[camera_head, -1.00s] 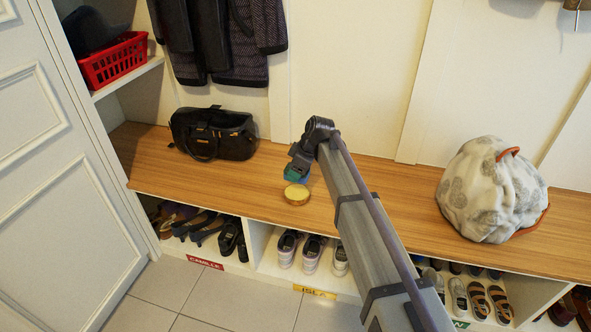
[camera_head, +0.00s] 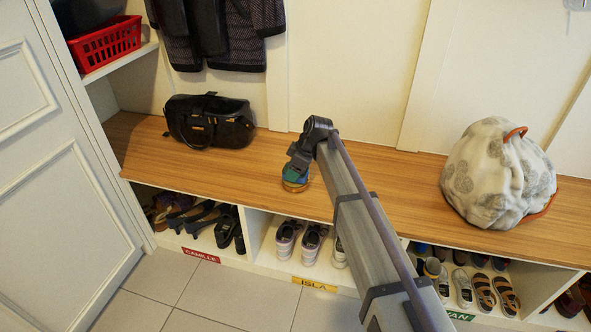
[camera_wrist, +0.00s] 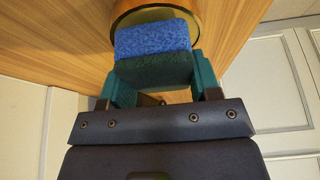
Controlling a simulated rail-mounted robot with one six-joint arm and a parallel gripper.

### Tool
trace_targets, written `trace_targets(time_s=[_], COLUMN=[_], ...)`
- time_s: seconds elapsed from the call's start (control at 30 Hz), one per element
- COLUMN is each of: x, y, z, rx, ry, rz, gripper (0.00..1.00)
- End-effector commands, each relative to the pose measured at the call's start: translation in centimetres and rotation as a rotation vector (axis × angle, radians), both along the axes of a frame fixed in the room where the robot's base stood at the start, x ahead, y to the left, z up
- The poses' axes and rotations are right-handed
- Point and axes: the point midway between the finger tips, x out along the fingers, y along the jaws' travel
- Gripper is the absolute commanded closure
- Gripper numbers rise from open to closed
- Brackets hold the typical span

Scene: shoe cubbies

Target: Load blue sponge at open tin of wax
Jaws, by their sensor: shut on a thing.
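My gripper (camera_wrist: 152,80) is shut on the blue sponge (camera_wrist: 153,38), which has a dark green layer on the gripper side. The sponge sits between the teal fingers in the wrist view. The tin of wax (camera_wrist: 158,12) lies right beyond the sponge, and the sponge overlaps it; its rim shows around the top. In the head view, my gripper (camera_head: 298,172) is low over the bench, right at the tin (camera_head: 294,186), and covers most of it. I cannot tell whether the sponge touches the wax.
The wooden bench (camera_head: 365,187) is clear around the tin. A black handbag (camera_head: 212,124) sits to the left and a patterned cloth bag (camera_head: 497,175) to the right. Shoe cubbies with shoes (camera_head: 287,238) are below the front edge. A red basket (camera_head: 106,47) stands on a shelf.

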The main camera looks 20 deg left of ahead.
Motion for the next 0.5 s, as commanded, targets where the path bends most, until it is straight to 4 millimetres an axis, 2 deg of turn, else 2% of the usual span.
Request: trace_targets(time_s=[0.5], x=[0.0], y=[0.0], z=[-0.45], rx=[0.0], ry=[0.0], rz=[0.0], gripper=[0.62])
